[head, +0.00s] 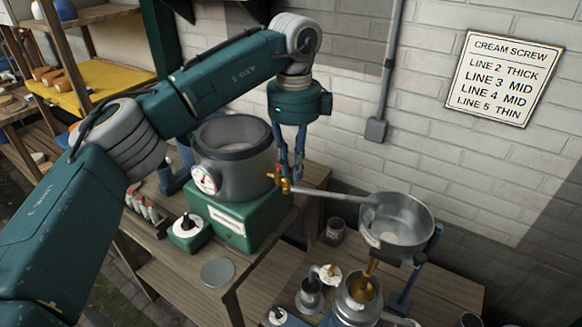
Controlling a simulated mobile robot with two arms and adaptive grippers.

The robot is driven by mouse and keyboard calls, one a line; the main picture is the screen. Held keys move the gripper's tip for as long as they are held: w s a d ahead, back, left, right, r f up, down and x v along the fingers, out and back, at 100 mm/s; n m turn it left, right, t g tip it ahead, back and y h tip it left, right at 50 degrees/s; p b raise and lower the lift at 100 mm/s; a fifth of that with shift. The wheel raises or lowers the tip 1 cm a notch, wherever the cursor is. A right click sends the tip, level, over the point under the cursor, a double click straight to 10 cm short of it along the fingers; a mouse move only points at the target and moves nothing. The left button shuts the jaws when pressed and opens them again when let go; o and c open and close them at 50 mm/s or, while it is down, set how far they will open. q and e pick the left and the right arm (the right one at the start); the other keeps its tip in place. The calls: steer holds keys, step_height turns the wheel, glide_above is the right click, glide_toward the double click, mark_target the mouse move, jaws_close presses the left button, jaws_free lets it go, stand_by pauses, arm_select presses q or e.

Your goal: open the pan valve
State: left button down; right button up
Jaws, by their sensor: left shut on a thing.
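The grey steel pan (232,174) with a dark rim and a round dial stands on a green base. The brass pan valve (285,184) sits low on the pan's right side, where a metal spout (330,194) leads right to a steel bowl (402,219). My left gripper (291,175) reaches down from above and is shut on the pan valve. The fingertips partly cover the valve's handle, so its exact angle is hard to tell. My right gripper is not in view.
The bowl stands above a brass funnel (367,279) and a metal machine. A sign (505,76) hangs on the white brick wall. Shelves stand at the left.

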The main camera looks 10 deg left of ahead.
arm_select(q)
steer(key=shift+w+r+n, duration=0.15)
steer(key=shift+n, duration=0.15)
stand_by(0.4)
steer(key=c, duration=1.7)
jaws_free()
steer(key=shift+o, duration=0.2)
steer(key=shift+d, duration=0.1)
step_height(320, 180, up, 12)
